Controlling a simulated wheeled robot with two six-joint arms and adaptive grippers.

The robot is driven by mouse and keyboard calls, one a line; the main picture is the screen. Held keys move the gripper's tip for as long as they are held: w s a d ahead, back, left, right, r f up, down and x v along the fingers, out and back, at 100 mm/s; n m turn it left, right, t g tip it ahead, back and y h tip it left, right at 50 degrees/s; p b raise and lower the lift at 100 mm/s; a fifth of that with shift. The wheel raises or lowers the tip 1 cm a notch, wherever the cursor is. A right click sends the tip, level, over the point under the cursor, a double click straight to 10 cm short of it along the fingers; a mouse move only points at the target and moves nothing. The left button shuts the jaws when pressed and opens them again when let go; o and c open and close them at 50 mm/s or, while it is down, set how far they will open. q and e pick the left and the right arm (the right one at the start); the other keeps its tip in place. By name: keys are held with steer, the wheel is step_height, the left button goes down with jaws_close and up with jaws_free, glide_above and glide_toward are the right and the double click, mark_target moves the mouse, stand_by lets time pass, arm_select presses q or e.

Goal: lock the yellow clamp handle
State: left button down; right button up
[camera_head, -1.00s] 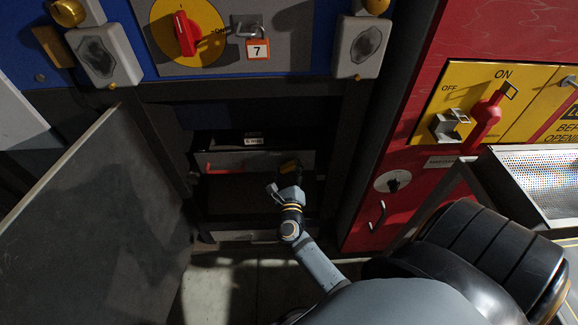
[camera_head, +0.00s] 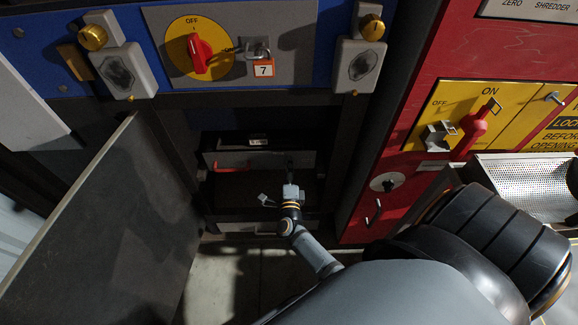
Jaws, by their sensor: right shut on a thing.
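My right gripper (camera_head: 290,172) reaches into a dark open recess, at the right part of a grey drawer-like unit (camera_head: 240,160) with a red bar (camera_head: 235,168) along its front. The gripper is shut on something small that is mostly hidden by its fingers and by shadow. No yellow surface of the clamp handle shows clearly now, so its angle cannot be told. My left gripper is not in view.
An open grey door (camera_head: 90,215) stands left of the recess. A red cabinet (camera_head: 400,190) with a lever stands right; a perforated metal tray (camera_head: 530,180) lies beyond.

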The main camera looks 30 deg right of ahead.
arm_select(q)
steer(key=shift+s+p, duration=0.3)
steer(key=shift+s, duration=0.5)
arm_select(e)
steer(key=shift+n, duration=0.7)
steer(key=shift+a, duration=0.1)
steer(key=o, duration=1.1)
steer(key=shift+o, duration=0.2)
steer(key=v, duration=0.7)
steer(key=shift+a, duration=0.15)
